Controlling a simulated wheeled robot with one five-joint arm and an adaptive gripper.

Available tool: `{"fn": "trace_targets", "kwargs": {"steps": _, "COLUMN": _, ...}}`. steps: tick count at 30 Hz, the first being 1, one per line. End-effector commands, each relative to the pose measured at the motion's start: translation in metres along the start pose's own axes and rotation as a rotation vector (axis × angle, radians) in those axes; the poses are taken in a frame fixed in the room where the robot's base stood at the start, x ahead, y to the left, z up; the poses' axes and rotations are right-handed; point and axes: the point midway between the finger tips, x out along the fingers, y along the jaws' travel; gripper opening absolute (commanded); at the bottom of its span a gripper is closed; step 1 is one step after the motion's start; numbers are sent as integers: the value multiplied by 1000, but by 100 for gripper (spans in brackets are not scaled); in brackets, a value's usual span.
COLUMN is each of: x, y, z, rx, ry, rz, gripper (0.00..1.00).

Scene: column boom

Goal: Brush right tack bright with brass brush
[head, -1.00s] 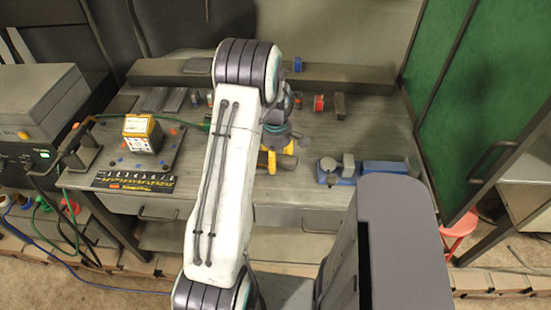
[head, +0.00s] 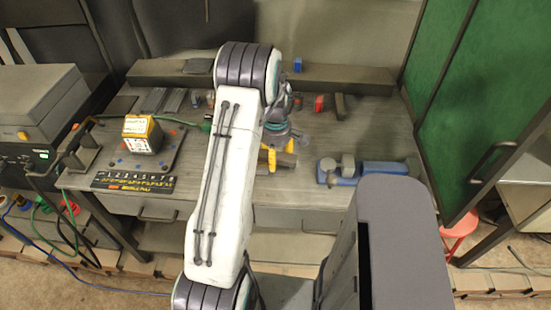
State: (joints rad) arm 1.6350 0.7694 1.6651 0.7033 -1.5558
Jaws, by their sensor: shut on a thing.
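My gripper (head: 281,158) is right of my white arm link, low over the middle of the workbench. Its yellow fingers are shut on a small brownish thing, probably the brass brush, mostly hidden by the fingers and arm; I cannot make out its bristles. The right tack cannot be told apart at this size. A dark plate (head: 155,163) with blue and orange dots lies on the bench at the left, bearing a yellow-and-white box (head: 142,135). My gripper is to the right of this plate, apart from it.
A black numbered strip (head: 133,180) lies at the bench's front left. A blue tool (head: 375,170) lies right of my gripper. A red item (head: 319,103) and a dark block (head: 340,107) stand behind. A green panel (head: 490,100) borders the right. Bare bench lies between.

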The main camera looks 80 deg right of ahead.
Motion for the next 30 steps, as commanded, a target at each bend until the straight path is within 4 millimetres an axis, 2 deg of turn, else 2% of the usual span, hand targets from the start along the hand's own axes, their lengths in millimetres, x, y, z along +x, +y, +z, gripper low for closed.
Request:
{"fn": "trace_targets", "kwargs": {"steps": 18, "x": 2, "y": -23, "z": 4, "rx": 0, "ry": 0, "rz": 0, "gripper": 13}}
{"fn": "trace_targets", "kwargs": {"steps": 30, "x": 3, "y": -8, "z": 1, "rx": 0, "ry": 0, "rz": 0, "gripper": 13}}
